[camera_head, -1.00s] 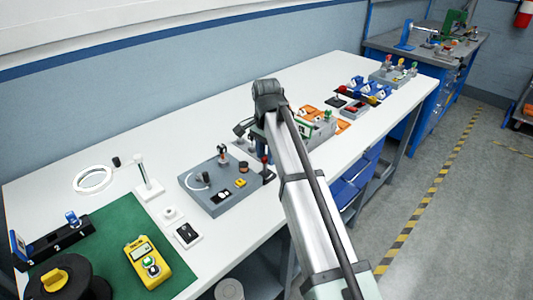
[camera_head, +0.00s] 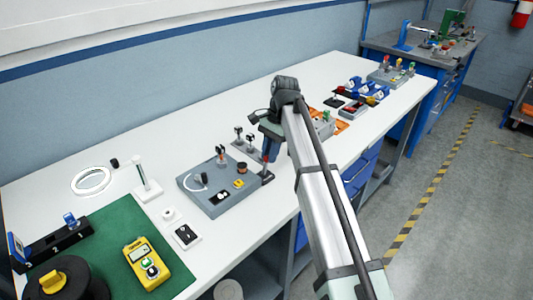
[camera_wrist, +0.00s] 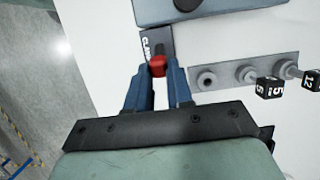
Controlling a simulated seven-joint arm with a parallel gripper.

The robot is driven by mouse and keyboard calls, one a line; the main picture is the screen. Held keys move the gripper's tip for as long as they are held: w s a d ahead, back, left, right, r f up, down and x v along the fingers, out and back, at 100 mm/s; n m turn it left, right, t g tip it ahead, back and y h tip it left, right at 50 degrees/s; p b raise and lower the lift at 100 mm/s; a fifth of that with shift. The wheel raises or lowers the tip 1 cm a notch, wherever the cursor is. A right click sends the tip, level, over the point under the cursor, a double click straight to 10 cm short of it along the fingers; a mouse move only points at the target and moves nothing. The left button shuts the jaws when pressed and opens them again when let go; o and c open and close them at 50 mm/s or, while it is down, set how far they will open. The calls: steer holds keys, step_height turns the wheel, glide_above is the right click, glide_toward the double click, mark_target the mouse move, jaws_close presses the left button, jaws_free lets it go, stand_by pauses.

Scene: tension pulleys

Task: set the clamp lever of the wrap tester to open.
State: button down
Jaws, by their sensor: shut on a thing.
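The wrap tester (camera_head: 208,198) is a grey box on the white bench, left of my arm in the head view. Its edge also shows at the top of the wrist view (camera_wrist: 215,12). The clamp lever's red knob (camera_wrist: 157,66) stands over a dark plate (camera_wrist: 150,44) with a partly covered label. My gripper (camera_wrist: 160,77) has its blue fingers on both sides of the knob and is shut on it.
A grey rail (camera_wrist: 218,76) with several pegs and black number cubes (camera_wrist: 268,88) lies close to the right of my gripper in the wrist view. A yellow meter (camera_head: 147,262) lies on a green mat. The bench's front edge is close to the lever.

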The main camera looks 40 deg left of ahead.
steer(key=shift+w+f+g, duration=0.2)
steer(key=shift+w+g, duration=0.1)
steer(key=shift+g, duration=0.4)
steer(key=c, duration=1)
jaws_free()
